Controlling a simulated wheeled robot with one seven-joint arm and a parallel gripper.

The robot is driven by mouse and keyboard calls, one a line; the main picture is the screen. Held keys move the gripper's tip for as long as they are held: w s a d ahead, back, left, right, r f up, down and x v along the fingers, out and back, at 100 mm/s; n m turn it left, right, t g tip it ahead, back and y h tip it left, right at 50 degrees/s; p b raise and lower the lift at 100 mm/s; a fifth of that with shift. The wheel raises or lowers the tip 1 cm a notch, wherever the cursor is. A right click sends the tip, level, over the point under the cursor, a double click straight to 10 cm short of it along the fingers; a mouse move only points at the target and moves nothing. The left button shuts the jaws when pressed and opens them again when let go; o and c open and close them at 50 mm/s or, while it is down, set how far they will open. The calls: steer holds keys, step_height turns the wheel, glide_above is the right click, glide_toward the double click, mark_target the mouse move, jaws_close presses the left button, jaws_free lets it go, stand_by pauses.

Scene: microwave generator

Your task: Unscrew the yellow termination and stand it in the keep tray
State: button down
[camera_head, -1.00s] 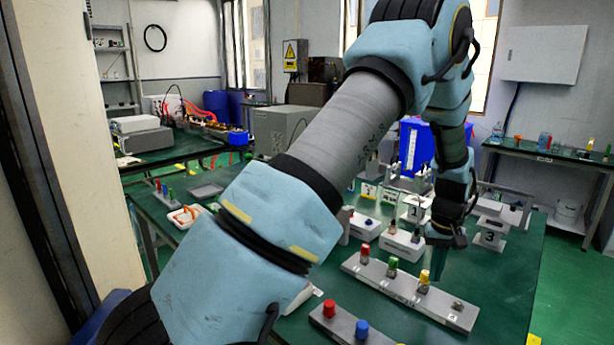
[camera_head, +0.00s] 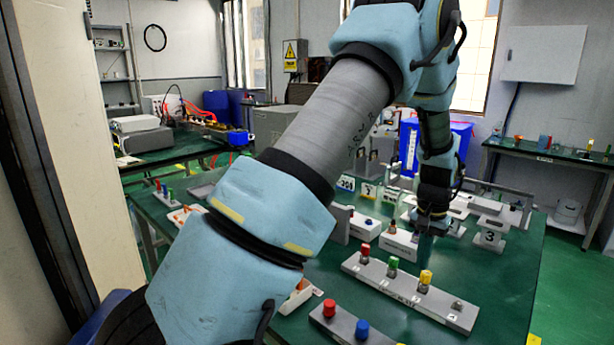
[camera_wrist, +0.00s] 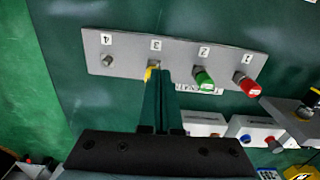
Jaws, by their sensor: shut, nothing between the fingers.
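The yellow termination (camera_head: 426,277) stands upright at position 3 of a grey strip (camera_head: 390,284). In the wrist view only a yellow edge of it (camera_wrist: 149,73) shows beside the fingertips, which hide the rest. My gripper (camera_wrist: 163,75) is shut and empty. In the head view my gripper (camera_head: 432,228) hangs behind the strip, apart from the yellow termination. A flat grey tray (camera_head: 201,191) lies at the table's left side; I cannot tell whether it is the keep tray.
Red (camera_head: 365,253) and green (camera_head: 393,266) terminations stand at positions 1 and 2. Position 4 holds a bare metal stud (camera_wrist: 107,61). White boxes (camera_head: 399,243) stand behind the strip. Another block with red and blue caps (camera_head: 362,329) is in front. Green table is clear to the right.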

mark_target(423, 287)
steer(key=shift+w+a+f+b, duration=0.1)
steer(key=shift+f+b, duration=1)
steer(key=shift+f, duration=0.7)
steer(key=shift+a+f+b, duration=0.1)
steer(key=shift+f+b, duration=1)
steer(key=shift+f, duration=0.65)
steer(key=shift+w+d+r, duration=0.1)
steer(key=shift+d, duration=0.3)
steer(key=shift+s+d+p, duration=0.25)
steer(key=shift+s+p, duration=0.1)
steer(key=shift+p, duration=0.15)
steer(key=shift+s+d, duration=0.1)
steer(key=shift+s+d+p, duration=0.1)
steer(key=shift+d+p, duration=0.05)
steer(key=shift+p, duration=0.15)
steer(key=shift+s+d, duration=0.1)
steer(key=shift+d, duration=0.2)
steer(key=shift+s, duration=0.1)
